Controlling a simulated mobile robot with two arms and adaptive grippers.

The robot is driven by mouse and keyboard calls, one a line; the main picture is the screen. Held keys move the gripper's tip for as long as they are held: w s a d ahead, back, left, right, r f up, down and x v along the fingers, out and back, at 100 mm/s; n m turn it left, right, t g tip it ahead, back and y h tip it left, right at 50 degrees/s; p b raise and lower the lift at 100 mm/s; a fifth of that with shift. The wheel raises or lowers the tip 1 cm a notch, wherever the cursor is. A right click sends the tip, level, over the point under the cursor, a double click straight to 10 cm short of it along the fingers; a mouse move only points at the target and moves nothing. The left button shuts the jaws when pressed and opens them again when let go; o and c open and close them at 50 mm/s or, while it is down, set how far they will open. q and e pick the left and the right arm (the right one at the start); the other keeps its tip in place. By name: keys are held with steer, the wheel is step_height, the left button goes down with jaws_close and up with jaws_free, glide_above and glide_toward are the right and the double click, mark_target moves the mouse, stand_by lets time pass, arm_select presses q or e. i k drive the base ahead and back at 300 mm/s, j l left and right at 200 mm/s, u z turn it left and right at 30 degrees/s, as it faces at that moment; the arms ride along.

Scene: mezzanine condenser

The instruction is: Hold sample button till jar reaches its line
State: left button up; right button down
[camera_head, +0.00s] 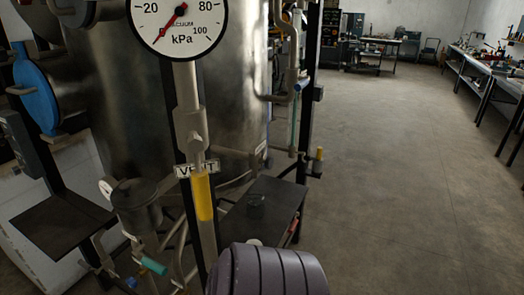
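I cannot pick out a sample button for sure. Neither of my grippers shows. A ribbed grey-purple rounded part, which looks like one of my arm links, fills the bottom middle and hides the front of the shelf.
A vacuum gauge (179,20) sits above a pipe with a VENT label (197,168) and a yellow handle (203,197). A large steel tank (225,95) stands behind. A dark plate (60,221) is at left. Open floor (400,190) lies right.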

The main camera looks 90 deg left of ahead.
mark_target(269, 162)
steer(key=i+j+u, duration=0.15)
steer(key=u, duration=0.25)
steer(key=i+j+u, duration=0.1)
steer(key=i+u, duration=0.55)
steer(key=u, duration=0.2)
steer(key=i+l+u, duration=0.1)
steer(key=i+u, duration=0.15)
steer(key=u, duration=0.15)
steer(key=i+u, duration=0.25)
steer(key=i, duration=0.2)
steer(key=u, duration=2.4)
